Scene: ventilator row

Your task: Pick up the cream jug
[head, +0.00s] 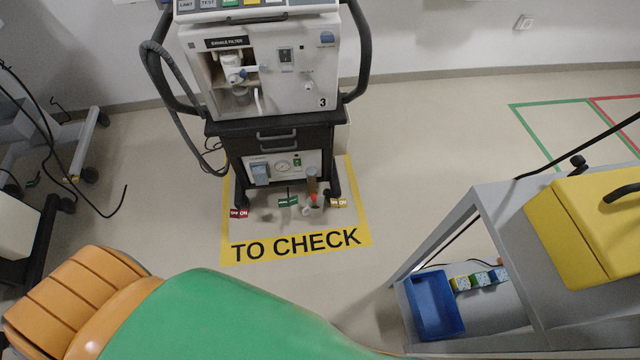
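I cannot make out a cream jug anywhere in the head view. Neither gripper can be made out in the head view. A large green and orange shape (200,315) fills the bottom left and hides the floor behind it; I cannot tell for sure what it is.
A ventilator (270,75) on a dark wheeled cart (278,137) stands over a yellow floor frame marked "TO CHECK" (295,246). At right, a grey cart (490,215) bears a yellow case (575,230), a blue bin (434,303) and small blocks (480,281).

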